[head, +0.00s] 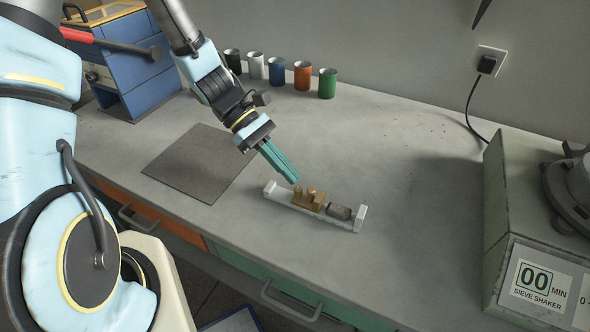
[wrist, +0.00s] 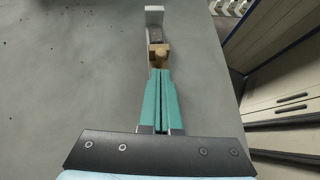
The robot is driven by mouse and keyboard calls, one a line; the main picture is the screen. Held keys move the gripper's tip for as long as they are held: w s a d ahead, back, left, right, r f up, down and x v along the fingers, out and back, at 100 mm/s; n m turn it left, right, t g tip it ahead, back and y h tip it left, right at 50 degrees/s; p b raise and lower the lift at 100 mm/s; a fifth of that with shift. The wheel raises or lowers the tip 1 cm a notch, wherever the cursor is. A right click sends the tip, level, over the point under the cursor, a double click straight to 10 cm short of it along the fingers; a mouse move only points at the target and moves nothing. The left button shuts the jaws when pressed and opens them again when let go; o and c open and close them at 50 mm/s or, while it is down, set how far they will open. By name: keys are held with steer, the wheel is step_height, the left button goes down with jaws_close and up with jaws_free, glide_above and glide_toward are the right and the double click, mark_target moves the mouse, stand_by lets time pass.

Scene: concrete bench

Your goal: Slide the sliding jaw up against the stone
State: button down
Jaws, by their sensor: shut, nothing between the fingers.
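A white holder (head: 277,194) with raised ends lies on the bench; its far end also shows in the wrist view (wrist: 154,12). The tan sliding jaw (head: 308,201), with small upright pegs, sits in it left of the grey stone (head: 340,212). A small gap shows between jaw and stone in the head view. In the wrist view the jaw (wrist: 160,55) is just beyond my fingertips and partly hides the stone (wrist: 155,35). My gripper (head: 295,180) has teal fingers, shut and empty, pointing down at the jaw's left side. I cannot tell whether they touch it.
A grey mat (head: 200,163) lies left of the holder. Several coloured cups (head: 302,76) stand along the wall. A blue drawer cabinet (head: 125,70) is at the back left. The sieve shaker (head: 530,215) stands at the right. Bench between holder and shaker is clear.

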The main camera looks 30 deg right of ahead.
mark_target(321, 196)
steer(key=shift+s+d+f, duration=0.1)
steer(key=shift+s+d, duration=0.1)
steer(key=shift+s, duration=0.3)
steer(key=shift+s+d+f, duration=0.1)
steer(key=shift+s+d, duration=0.1)
steer(key=shift+s, duration=0.3)
steer(key=shift+s+d, duration=0.8)
steer(key=shift+s, duration=0.35)
steer(key=shift+w+a+r+p, duration=0.2)
steer(key=shift+w+p, duration=0.25)
steer(key=shift+w, duration=0.05)
steer(key=w, duration=0.1)
steer(key=w+a+r, duration=0.1)
steer(key=w, duration=0.1)
steer(key=w+a, duration=0.1)
steer(key=shift+w+r, duration=0.2)
steer(key=shift+w, duration=0.2)
steer(key=b+v, duration=0.1)
steer(key=v, duration=0.6)
steer(key=shift+a+r, duration=0.2)
steer(key=shift+r, duration=0.2)
